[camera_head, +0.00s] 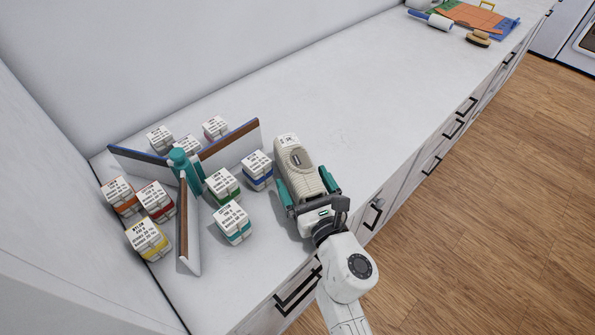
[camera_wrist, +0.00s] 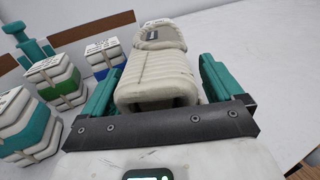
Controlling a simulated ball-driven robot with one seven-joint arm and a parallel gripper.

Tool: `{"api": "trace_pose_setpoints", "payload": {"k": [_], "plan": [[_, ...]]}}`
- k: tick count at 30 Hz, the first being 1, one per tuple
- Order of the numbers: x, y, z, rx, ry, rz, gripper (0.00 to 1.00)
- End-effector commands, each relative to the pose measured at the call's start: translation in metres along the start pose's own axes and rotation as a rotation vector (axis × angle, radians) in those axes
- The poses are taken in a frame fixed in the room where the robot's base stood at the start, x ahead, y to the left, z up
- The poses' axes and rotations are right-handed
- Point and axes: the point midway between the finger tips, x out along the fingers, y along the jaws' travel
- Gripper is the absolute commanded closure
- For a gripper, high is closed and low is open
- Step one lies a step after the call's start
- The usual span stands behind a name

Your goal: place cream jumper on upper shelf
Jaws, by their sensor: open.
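The cream jumper (camera_head: 303,178) is a folded, ribbed bundle on the white counter, right of the small labelled cubes. A white label with dark marks shows at its far end. In the wrist view the jumper (camera_wrist: 158,72) lies lengthwise between the fingers. My gripper (camera_head: 306,186) is open, with one teal finger on each side of the jumper's near part. In the wrist view the gripper's (camera_wrist: 160,72) fingers flank it; whether they touch it I cannot tell. I cannot make out an upper shelf in either view.
A three-armed divider with a teal hub (camera_head: 186,163) stands left on the counter (camera_head: 345,110), with several labelled cubes around it, a blue-banded one (camera_head: 258,172) close to the jumper. A lint roller (camera_head: 440,22) and brush (camera_head: 478,39) lie far off. The middle counter is clear.

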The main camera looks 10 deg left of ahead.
Motion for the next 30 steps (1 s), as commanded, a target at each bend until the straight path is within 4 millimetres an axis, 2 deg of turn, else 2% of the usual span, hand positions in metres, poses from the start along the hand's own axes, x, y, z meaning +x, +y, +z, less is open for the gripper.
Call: {"api": "trace_pose_setpoints", "payload": {"k": [6,30], "plan": [[0.0,0.0,0.0,0.0,0.0,0.0,0.08],[0.0,-0.0001,0.0016,-0.001,-0.003,0.0,0.85]]}}
